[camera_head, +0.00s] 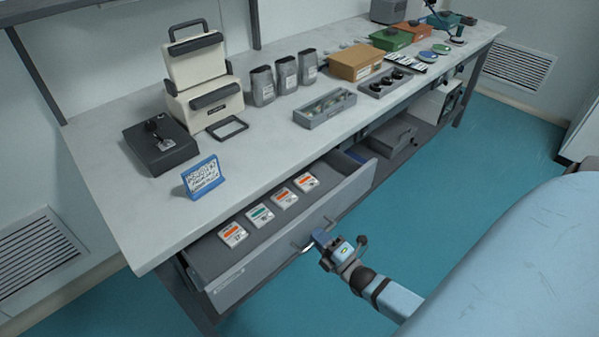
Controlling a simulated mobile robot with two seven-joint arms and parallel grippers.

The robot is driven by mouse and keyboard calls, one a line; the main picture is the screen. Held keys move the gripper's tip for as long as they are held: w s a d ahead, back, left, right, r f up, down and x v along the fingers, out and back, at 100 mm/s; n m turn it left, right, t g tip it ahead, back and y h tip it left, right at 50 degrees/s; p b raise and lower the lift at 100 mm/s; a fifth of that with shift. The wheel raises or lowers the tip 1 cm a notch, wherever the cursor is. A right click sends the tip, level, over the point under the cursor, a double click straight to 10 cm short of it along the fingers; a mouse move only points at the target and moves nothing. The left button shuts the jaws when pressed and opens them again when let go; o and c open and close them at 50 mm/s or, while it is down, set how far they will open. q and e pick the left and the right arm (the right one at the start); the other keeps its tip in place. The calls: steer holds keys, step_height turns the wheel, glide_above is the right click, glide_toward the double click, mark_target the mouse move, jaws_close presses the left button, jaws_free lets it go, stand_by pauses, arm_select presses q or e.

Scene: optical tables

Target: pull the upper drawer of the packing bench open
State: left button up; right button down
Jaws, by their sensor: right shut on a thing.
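The upper drawer (285,247) of the packing bench (140,225) stands pulled out from under the left part of the worktop, its grey front well clear of the bench edge. Several small white cards or packets with orange or green bands lie inside it. My right gripper (318,239) is at the drawer front, shut on the drawer's bar handle (306,247), part of which the gripper hides. My left gripper is not in view.
On the worktop are a cream case (205,85), a black device (160,145), a blue-framed sign (202,177), grey containers (286,75) and a cardboard box (356,62). A grey bin (391,136) sits under the bench. The teal floor (440,170) in front is clear.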

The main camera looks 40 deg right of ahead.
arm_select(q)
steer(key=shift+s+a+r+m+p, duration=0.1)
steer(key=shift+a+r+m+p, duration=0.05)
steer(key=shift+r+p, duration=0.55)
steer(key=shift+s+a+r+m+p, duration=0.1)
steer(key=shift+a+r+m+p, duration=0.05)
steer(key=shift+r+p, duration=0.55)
arm_select(e)
steer(key=r+v, duration=0.2)
steer(key=v, duration=1.1)
steer(key=shift+s+r, duration=0.25)
steer(key=shift+s, duration=0.2)
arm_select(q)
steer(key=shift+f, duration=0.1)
arm_select(e)
steer(key=shift+d, duration=0.1)
steer(key=c, duration=1.2)
jaws_free()
arm_select(q)
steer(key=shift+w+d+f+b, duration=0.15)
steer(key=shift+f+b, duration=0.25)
steer(key=shift+b, duration=0.35)
arm_select(e)
steer(key=v, duration=1.3)
steer(key=shift+s, duration=0.4)
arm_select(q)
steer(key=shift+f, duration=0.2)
